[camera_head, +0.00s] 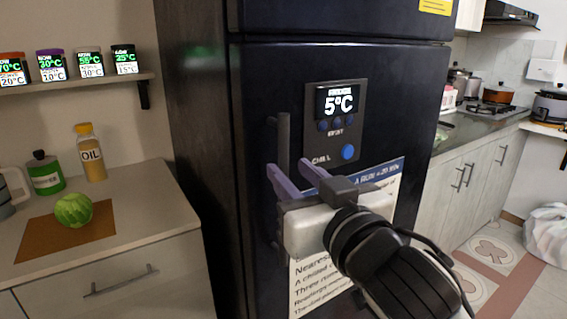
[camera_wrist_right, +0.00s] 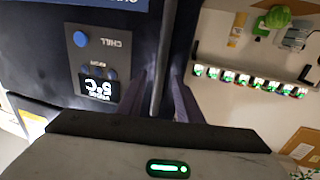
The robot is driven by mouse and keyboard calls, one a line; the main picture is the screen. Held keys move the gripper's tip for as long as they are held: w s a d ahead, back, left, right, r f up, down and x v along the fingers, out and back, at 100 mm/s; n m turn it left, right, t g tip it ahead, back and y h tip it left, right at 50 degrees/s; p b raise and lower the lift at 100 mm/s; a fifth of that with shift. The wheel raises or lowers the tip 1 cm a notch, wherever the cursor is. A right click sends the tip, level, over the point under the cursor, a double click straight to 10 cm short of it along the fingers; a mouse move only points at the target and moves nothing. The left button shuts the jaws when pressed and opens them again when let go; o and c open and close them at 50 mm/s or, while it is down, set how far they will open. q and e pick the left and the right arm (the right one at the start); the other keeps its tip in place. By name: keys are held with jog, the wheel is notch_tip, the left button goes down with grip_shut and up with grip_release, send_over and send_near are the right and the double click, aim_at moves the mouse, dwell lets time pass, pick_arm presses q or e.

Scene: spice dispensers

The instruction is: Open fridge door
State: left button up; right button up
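The dark fridge door (camera_head: 260,90) is shut. It has a vertical dark bar handle (camera_head: 283,140) near its left edge, which also runs down the middle of the wrist view (camera_wrist_right: 163,45). My right gripper (camera_head: 289,166) is at the handle, its two purple fingers apart. In the right wrist view my right gripper (camera_wrist_right: 157,78) has one finger on each side of the handle, with gaps visible, so it does not look closed on it. The handle's lower part is partly hidden behind the gripper. My left gripper is not in view.
A control panel (camera_head: 335,120) reading 5°C and a paper notice (camera_head: 310,285) are on the door. Left of the fridge, a counter (camera_head: 150,220) holds an oil bottle (camera_head: 91,152), a green jar (camera_head: 45,173) and a cabbage (camera_head: 73,210). A shelf (camera_head: 90,82) with spice dispensers is above.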

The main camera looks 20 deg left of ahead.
aim_at(285, 166)
jog(key=shift+x, duration=2.2)
grip_shut()
